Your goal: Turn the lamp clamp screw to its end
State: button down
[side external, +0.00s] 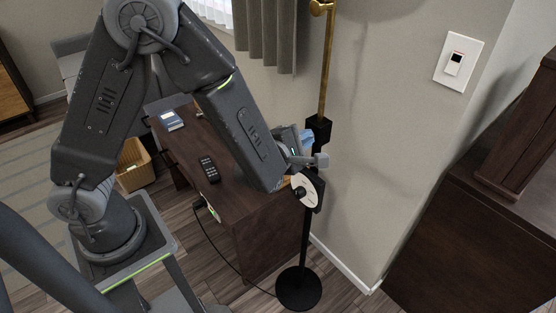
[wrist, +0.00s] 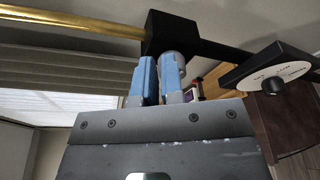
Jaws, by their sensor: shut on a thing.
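The floor lamp has a brass upper pole (side external: 328,60) that enters a black clamp block (side external: 319,127), with a black lower pole below it. In the wrist view the block (wrist: 172,34) is at top centre. A round grey clamp screw (wrist: 183,62) sits at the block's near face, partly hidden by my fingers. My gripper (wrist: 159,80) has its two blue fingers shut on the screw. In the side view my gripper (side external: 307,138) reaches the block from the left; the screw is hidden there.
A white dial (side external: 306,190) on a black mount sits lower on the pole, close to my wrist. A round black base (side external: 298,288) stands on the floor. A brown cabinet (side external: 250,215) holds a remote (side external: 209,169) and a blue box (side external: 171,120). The wall is close behind the lamp.

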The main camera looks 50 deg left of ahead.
jog(key=shift+w+r, duration=0.4)
jog(key=shift+r, duration=0.05)
jog(key=shift+d+r, duration=0.1)
jog(key=shift+r, duration=0.1)
jog(key=shift+s, duration=0.1)
jog(key=s, duration=0.6)
jog(key=shift+f, duration=0.2)
